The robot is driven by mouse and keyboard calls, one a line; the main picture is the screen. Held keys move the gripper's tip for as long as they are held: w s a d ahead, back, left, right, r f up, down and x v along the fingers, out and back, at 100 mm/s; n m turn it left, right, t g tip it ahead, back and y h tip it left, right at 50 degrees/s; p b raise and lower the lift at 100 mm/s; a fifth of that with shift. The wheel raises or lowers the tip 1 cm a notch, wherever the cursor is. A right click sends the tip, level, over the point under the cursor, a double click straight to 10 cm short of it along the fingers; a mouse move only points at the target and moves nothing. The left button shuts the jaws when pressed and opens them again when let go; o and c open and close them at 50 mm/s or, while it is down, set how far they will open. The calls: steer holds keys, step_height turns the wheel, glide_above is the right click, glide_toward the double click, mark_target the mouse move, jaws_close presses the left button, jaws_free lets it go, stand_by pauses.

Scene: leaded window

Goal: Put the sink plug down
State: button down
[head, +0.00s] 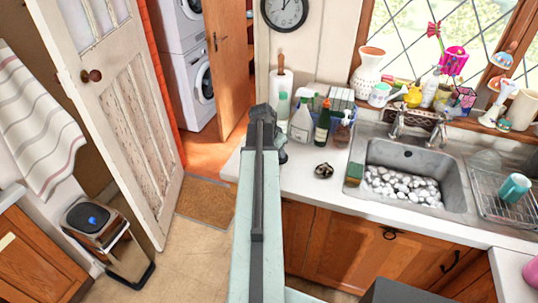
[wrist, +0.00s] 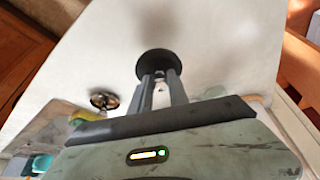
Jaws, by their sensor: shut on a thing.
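The sink plug (wrist: 159,62) is a dark round disc. It sits between the fingertips of my gripper (wrist: 160,80) in the wrist view, and the gripper is shut on it. The white counter (wrist: 215,55) is behind the plug in that view. I cannot tell how far above the counter the plug is. In the head view my gripper (head: 265,118) is over the left end of the counter (head: 290,185), and the plug cannot be made out there. The grey metal sink (head: 455,172) is to the right and holds several pale stones.
A small dark metal item (head: 324,170) and a green-yellow sponge (head: 354,174) lie between my gripper and the sink. Several bottles (head: 302,120) stand at the back. A dish rack (head: 505,200) is at the far right. The counter's front left part is clear.

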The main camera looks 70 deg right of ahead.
steer(key=shift+w+d, duration=0.15)
steer(key=shift+d, duration=0.1)
steer(key=f+b, duration=0.4)
steer(key=shift+w+d, duration=0.1)
steer(key=shift+d, duration=0.25)
steer(key=shift+w+a+r, duration=0.15)
steer(key=shift+w+r, duration=0.05)
steer(key=shift+w, duration=0.15)
steer(key=shift+f, duration=0.2)
steer(key=c, duration=1.3)
jaws_free()
steer(key=shift+o, duration=0.2)
